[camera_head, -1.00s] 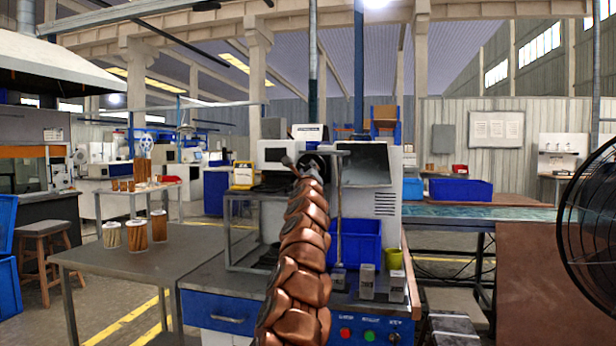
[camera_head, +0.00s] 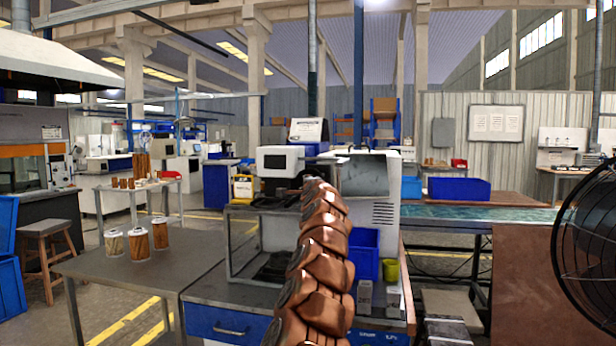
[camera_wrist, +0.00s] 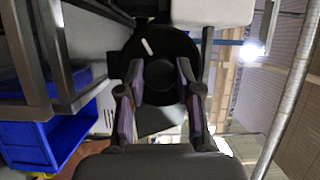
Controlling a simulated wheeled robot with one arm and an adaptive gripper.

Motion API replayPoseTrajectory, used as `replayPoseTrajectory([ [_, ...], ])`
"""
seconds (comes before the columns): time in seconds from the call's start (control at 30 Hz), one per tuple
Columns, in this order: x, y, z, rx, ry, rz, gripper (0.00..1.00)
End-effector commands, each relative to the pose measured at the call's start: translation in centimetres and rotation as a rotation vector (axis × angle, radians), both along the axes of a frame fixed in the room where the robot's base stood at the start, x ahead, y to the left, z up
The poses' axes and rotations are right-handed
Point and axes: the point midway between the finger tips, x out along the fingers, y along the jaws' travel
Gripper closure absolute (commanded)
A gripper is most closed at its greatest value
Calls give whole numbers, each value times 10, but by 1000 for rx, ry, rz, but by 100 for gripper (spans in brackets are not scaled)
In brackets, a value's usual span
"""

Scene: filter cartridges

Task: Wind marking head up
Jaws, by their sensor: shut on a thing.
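The marking machine stands on the blue bench ahead, with a white boxed screen (camera_head: 280,160) at its upper left. A black round knob or wheel (camera_wrist: 160,72) with a short white mark fills the middle of the wrist view. My gripper (camera_wrist: 160,100) is shut on this black wheel, one finger on each side of it. In the head view my copper-coloured arm rises in front of the machine and hides most of the gripper, the wheel and the marking head's middle. I cannot tell the head's height.
A blue bin (camera_head: 364,254) and a yellow-green cup (camera_head: 390,271) stand right of my arm. Filter cartridges (camera_head: 137,240) stand on the grey table (camera_head: 140,268) at left. A conveyor (camera_head: 475,213) runs to the right, and a black fan (camera_head: 588,235) is at the right edge.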

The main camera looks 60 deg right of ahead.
Motion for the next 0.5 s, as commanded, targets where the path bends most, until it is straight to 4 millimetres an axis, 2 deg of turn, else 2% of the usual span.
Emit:
replayPoseTrajectory([
  [0.03, 0, 0, 6, -14, 40, 0, 100],
  [0.5, 1, -1, 4, -174, 461, -3, 100],
])
